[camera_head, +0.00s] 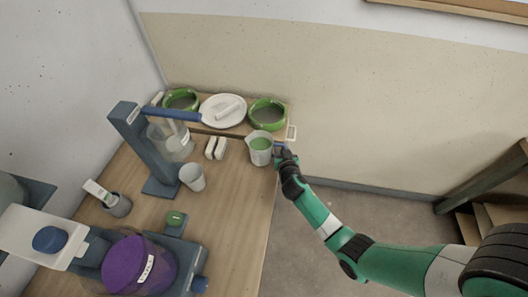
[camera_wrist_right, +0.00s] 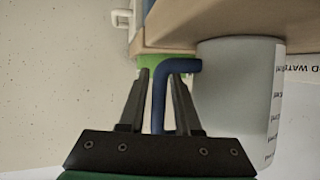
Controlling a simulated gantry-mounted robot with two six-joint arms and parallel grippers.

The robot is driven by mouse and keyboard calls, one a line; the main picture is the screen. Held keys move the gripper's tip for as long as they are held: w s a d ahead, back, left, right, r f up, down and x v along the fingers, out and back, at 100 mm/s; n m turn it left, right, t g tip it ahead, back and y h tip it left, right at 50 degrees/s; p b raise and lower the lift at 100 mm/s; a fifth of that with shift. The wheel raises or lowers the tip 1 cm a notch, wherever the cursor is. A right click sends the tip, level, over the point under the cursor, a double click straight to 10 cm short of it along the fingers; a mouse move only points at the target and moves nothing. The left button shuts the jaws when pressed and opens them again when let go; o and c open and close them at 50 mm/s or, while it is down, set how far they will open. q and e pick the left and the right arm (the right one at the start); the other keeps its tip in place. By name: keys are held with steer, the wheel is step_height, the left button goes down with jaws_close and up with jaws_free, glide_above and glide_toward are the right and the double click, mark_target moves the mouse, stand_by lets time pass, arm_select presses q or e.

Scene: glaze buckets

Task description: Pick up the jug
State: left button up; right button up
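The jug (camera_head: 259,157) is a pale grey vessel with green inside, standing at the right edge of the wooden table. In the right wrist view the jug (camera_wrist_right: 228,95) shows a printed label and a blue handle (camera_wrist_right: 158,98). My right gripper (camera_head: 283,153) is at the jug's right side, at the handle. In the right wrist view the fingers of my right gripper (camera_wrist_right: 160,95) are apart, one on each side of the blue handle, with narrow gaps visible. My left gripper is not in view.
Green bowls (camera_head: 267,114) and a white plate (camera_head: 222,111) stand on a shelf behind the jug. A blue stand (camera_head: 150,150), a grey cup (camera_head: 192,178) and a purple-topped bucket (camera_head: 138,264) are to the left. The table's (camera_head: 235,220) front right is clear.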

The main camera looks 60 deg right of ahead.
steer(key=shift+w+d+f, duration=0.1)
steer(key=shift+w+d, duration=0.05)
steer(key=shift+d, duration=0.05)
jaws_close()
stand_by(1.3)
